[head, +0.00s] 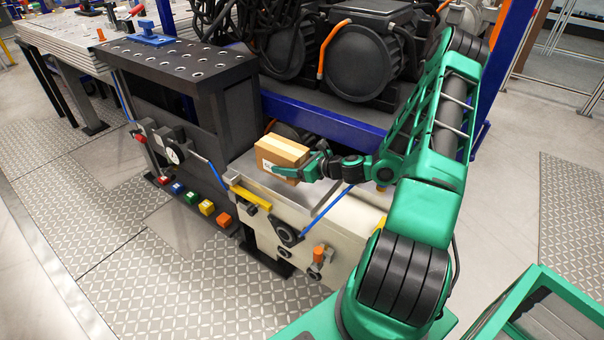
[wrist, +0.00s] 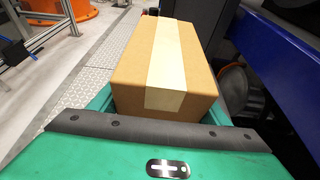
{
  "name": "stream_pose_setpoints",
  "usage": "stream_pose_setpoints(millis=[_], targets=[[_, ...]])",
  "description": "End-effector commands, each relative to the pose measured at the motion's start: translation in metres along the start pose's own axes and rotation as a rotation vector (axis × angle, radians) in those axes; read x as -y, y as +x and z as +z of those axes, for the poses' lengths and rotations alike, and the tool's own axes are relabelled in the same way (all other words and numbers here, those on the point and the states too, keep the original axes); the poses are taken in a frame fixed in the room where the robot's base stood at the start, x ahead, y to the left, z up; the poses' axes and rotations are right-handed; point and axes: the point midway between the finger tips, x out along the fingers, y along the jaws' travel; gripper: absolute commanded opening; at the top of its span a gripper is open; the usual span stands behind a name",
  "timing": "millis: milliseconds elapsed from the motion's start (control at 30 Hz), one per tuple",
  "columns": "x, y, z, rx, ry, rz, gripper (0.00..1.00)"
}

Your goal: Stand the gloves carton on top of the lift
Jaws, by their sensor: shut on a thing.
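The gloves carton is a brown cardboard box (head: 282,150) with a pale tape strip; no glove marking is legible. It also fills the middle of the wrist view (wrist: 190,55). My gripper (head: 303,168) is shut on it, with green fingers on its two sides. The carton is upright, over the flat metal top of a beige unit (head: 262,186); I cannot tell whether it touches that top. A taller dark stand (head: 185,62) with a perforated top is to its left. No label shows which of the two is the lift.
A blue object (head: 150,36) sits on the dark stand's top. Several coloured blocks (head: 207,207) lie along the floor by its base. A blue frame (head: 335,122) with black round-faced units (head: 366,62) stands close behind the carton. The patterned floor (head: 160,290) in front is clear.

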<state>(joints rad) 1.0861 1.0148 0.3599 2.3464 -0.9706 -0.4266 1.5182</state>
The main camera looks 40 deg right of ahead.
Motion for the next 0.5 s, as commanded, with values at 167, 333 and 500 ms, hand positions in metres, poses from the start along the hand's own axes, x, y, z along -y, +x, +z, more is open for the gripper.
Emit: stream_pose_setpoints(millis=[167,333,500], targets=[[0.033,-0.006,-0.024,0.001,0.000,-0.002,0.37],[0.053,-0.010,-0.040,0.001,-0.001,0.000,0.37],[0.059,-0.011,-0.047,0.001,-0.001,0.002,0.37]])
